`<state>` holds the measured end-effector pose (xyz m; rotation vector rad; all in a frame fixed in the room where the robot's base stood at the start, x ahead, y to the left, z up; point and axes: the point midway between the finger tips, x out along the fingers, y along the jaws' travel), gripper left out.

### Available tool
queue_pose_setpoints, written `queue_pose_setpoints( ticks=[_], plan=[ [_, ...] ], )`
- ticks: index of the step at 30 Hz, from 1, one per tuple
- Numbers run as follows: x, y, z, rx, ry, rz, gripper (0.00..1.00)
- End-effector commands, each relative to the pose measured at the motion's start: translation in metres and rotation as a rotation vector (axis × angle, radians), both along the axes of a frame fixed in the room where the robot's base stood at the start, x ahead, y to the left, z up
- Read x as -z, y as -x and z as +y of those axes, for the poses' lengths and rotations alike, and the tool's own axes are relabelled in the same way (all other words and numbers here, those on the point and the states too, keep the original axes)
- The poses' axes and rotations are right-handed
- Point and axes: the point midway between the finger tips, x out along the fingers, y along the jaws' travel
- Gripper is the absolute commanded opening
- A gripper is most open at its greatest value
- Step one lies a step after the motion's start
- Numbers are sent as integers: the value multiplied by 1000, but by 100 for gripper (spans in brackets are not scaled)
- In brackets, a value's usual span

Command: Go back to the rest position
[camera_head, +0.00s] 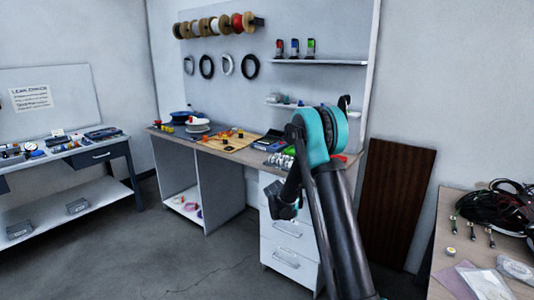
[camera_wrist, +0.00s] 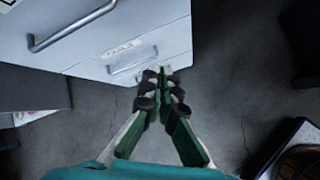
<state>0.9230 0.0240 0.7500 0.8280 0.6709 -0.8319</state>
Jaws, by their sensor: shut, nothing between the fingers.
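My gripper (camera_wrist: 163,82) is shut and empty in the wrist view, its dark fingertips together. It points down in front of a white drawer cabinet (camera_wrist: 120,30), over the grey floor. In the head view my teal and black arm rises in front of the workbench and bends down at the top. The gripper's end hangs low beside the white drawers (camera_head: 288,262), and its fingers cannot be made out there.
The workbench (camera_head: 236,157) holds tools, trays and spools. A side table (camera_head: 440,262) with black cables stands at the right, and another bench (camera_head: 112,146) at the left. A dark brown panel (camera_head: 396,200) leans on the wall. The floor (camera_head: 130,255) at front left is clear.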

Motion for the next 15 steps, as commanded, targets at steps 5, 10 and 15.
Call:
queue_pose_setpoints(
  ticks=[5, 10, 15],
  plan=[
    [-41, 53, -25, 214, -181, -49, 0],
    [-70, 108, -43, 423, -346, -93, 0],
    [-90, 167, -57, 640, -508, -132, 0]
  ],
)
